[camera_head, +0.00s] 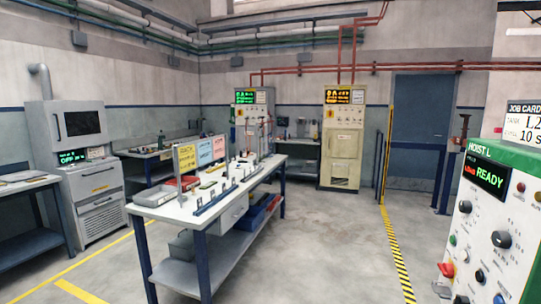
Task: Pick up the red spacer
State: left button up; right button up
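I cannot make out a red spacer in this view. The long white-topped workbench (160,208) stands left of the middle, and the items on it are too small to tell apart. Neither of my grippers is in view.
Yellow, blue and pink cards (204,152) stand on the bench; bins (229,215) sit below. A green-topped hoist panel (480,240) reading READY fills the right front. Cabinets (342,140) line the back, a grey machine (82,150) the left. The floor between bench and yellow-black stripe (398,262) is clear.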

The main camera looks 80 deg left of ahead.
aim_at(272, 206)
jog(key=j+u, duration=0.1)
jog(key=u, duration=0.4)
jog(key=i+j+u, duration=0.1)
jog(key=u, duration=0.35)
jog(key=j+u, duration=0.1)
jog(key=u, duration=0.4)
jog(key=i+u, duration=0.1)
jog(key=u, duration=0.35)
jog(key=i+u, duration=0.1)
jog(key=u, duration=0.4)
jog(key=i+u, duration=0.1)
jog(key=u, duration=0.4)
jog(key=i+l+u, duration=0.8)
jog(key=i+l, duration=0.7)
jog(key=l, duration=0.2)
jog(key=i+l+u, duration=0.1)
jog(key=i+l, duration=0.55)
jog(key=l, duration=0.3)
jog(key=i+l, duration=0.2)
jog(key=l, duration=0.5)
jog(key=i+l+u, duration=0.15)
jog(key=l, duration=0.55)
jog(key=i+l, duration=0.15)
jog(key=l, duration=0.6)
jog(key=i+l+u, duration=0.1)
jog(key=l, duration=0.6)
jog(key=i+l+u, duration=0.1)
jog(key=l, duration=0.65)
jog(key=i+l, duration=0.15)
jog(key=l, duration=0.6)
